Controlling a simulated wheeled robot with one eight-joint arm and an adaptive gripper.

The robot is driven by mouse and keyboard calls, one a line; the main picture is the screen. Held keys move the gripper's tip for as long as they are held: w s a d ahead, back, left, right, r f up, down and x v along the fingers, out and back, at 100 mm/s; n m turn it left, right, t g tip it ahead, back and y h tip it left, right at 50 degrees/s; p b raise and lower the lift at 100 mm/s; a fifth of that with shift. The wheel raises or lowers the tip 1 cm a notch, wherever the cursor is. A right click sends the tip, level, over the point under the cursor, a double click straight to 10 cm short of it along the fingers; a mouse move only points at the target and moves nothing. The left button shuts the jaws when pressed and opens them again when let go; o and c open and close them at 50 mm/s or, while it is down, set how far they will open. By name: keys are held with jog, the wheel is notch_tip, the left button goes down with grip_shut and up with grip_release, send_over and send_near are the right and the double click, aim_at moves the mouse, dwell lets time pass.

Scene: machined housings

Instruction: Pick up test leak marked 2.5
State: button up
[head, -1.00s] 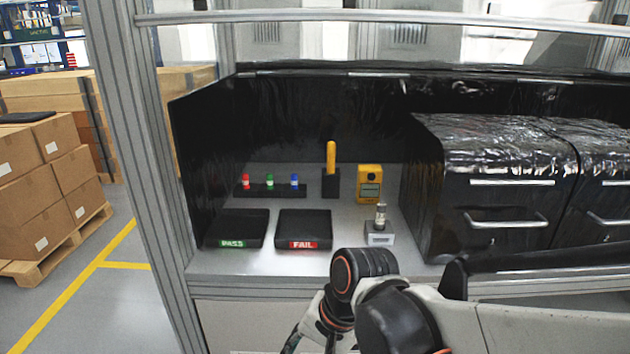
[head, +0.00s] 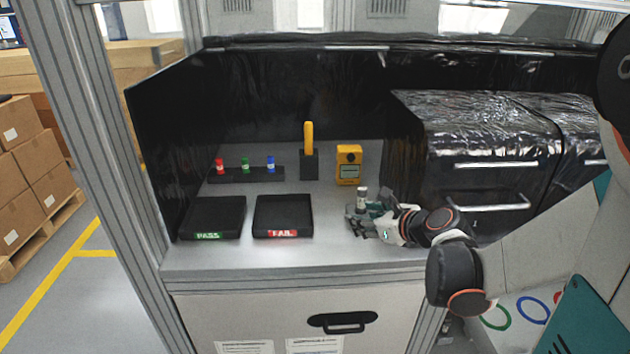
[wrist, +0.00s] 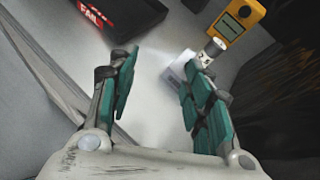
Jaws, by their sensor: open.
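In the wrist view the leak lies just beyond the right fingertip, not between the fingers. In the head view my gripper (head: 357,222) is low over the bench at the leak, hiding most of the block.
The FAIL tray (head: 257,222) and PASS tray (head: 187,225) lie to the left. Behind are a rack (head: 240,175) with red, green and blue capped pieces, a yellow-handled tool (head: 308,138) and a yellow meter (head: 348,165). A black-wrapped cabinet (head: 470,150) bounds the right.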

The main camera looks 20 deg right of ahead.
aim_at(365, 197)
jog(key=d+r+m+t+h, duration=0.1)
jog(key=d+m+h, duration=0.1)
jog(key=d+m, duration=0.35)
jog(key=shift+n, duration=0.85)
jog(key=b+x, duration=0.1)
jog(key=x, duration=0.3)
jog(key=b+x, duration=0.1)
jog(key=x, duration=0.4)
jog(key=r+b+x, duration=0.1)
jog(key=x, duration=0.4)
jog(key=shift+w+d, duration=0.25)
jog(key=shift+d, duration=0.1)
grip_shut()
